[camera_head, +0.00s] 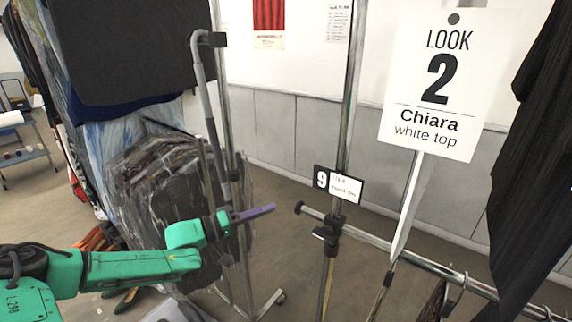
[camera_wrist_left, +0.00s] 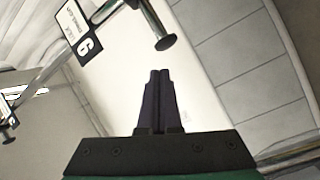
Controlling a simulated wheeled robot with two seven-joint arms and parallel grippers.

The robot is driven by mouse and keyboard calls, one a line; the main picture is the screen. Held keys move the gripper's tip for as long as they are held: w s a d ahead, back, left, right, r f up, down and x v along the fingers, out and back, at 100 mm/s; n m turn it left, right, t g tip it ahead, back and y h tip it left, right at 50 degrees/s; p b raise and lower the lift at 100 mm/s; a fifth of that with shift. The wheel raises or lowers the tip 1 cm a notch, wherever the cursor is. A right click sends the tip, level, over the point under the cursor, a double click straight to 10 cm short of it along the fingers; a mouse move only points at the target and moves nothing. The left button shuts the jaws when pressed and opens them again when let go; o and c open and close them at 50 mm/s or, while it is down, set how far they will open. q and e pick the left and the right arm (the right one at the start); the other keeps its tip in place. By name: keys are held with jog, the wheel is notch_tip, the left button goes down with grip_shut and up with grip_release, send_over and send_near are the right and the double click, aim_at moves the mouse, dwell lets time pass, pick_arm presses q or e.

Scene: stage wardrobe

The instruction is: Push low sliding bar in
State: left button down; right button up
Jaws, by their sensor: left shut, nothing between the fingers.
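The low sliding bar (camera_head: 420,262) is a chrome rail that runs from the lower right through a black clamp (camera_head: 328,232) on an upright post. Its dark end cap (camera_head: 299,207) sticks out a little to the left of the post. The bar's capped end also shows at the top of the left wrist view (camera_wrist_left: 164,42). My left gripper (camera_head: 272,208) has its dark fingers shut and empty, pointing right toward the end cap. A small gap seems to lie between them in the head view. My right gripper is out of view.
A number 9 tag (camera_head: 338,184) hangs on the post just above the clamp. A "Look 2" sign (camera_head: 438,80) and dark garments (camera_head: 535,150) hang at the right. Bagged clothes (camera_head: 150,180) and a grey-tubed rack (camera_head: 203,90) stand behind my left arm.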

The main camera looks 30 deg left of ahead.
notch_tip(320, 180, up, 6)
jog(key=p, duration=0.2)
pick_arm(q)
jog(key=s+a+f+n+t+y, duration=0.1)
jog(key=s+a+f+n+y, duration=0.2)
jog(key=n, duration=0.5)
pick_arm(e)
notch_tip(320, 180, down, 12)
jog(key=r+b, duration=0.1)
jog(key=b, duration=1)
pick_arm(q)
jog(key=w+d+r+p, duration=0.1)
jog(key=w+d+p, duration=0.4)
jog(key=w, duration=0.3)
jog(key=shift+w+d+r, duration=0.15)
jog(key=shift+w+d, duration=0.05)
jog(key=shift+d, duration=0.55)
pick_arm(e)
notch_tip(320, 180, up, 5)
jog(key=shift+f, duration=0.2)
